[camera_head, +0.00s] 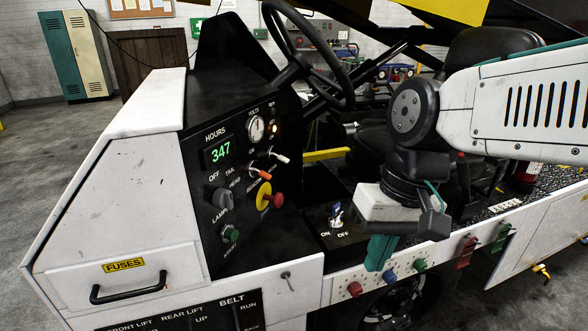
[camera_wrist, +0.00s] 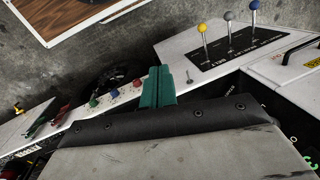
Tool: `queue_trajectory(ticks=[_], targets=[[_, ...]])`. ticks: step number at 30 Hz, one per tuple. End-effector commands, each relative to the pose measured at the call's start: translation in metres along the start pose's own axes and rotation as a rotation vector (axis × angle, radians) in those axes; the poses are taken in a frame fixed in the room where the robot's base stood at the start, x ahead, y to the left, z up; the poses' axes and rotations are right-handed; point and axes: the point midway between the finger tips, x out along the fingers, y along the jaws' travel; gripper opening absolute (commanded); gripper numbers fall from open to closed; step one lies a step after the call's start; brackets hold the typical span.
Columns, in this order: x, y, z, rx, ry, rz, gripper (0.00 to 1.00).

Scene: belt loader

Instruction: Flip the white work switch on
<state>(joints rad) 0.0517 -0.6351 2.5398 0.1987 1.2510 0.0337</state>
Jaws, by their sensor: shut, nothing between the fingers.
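A small white-tipped toggle (camera_head: 279,157) sticks out of the black dash panel at its upper right, below the volts gauge; it looks like the white work switch, though its label is too small to read. An orange-tipped toggle (camera_head: 260,172) is to its lower left. My gripper (camera_head: 377,259) is to the right of and below the dash, over the white side panel, clear of the toggle. Its teal fingers are shut and empty; they also show in the wrist view (camera_wrist: 158,88). The white toggle is not visible in the wrist view.
The steering wheel (camera_head: 318,60) overhangs the dash. Several coloured side buttons (camera_head: 388,277) are near my fingers. Yellow, grey and blue levers (camera_wrist: 229,17) show in the wrist view.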

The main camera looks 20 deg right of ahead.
Motion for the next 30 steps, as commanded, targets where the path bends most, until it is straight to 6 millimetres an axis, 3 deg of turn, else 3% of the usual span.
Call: queue_trajectory(ticks=[5, 8, 13, 17, 21, 25, 30], targets=[[0.02, -0.042, -0.034, 0.324, -0.219, -0.311, 0.0], [0.024, -0.062, -0.065, 0.528, -0.328, -0.498, 0.0], [0.03, -0.073, -0.138, 0.892, -0.486, -0.821, 0.0], [0.038, -0.057, -0.202, 1.172, -0.573, -1.066, 0.0], [0.052, -0.021, -0.26, 1.427, -0.624, -1.293, 0.0], [0.065, 0.01, -0.293, 1.584, -0.638, -1.439, 0.0], [0.073, 0.031, -0.31, 1.671, -0.638, -1.523, 0.0]])
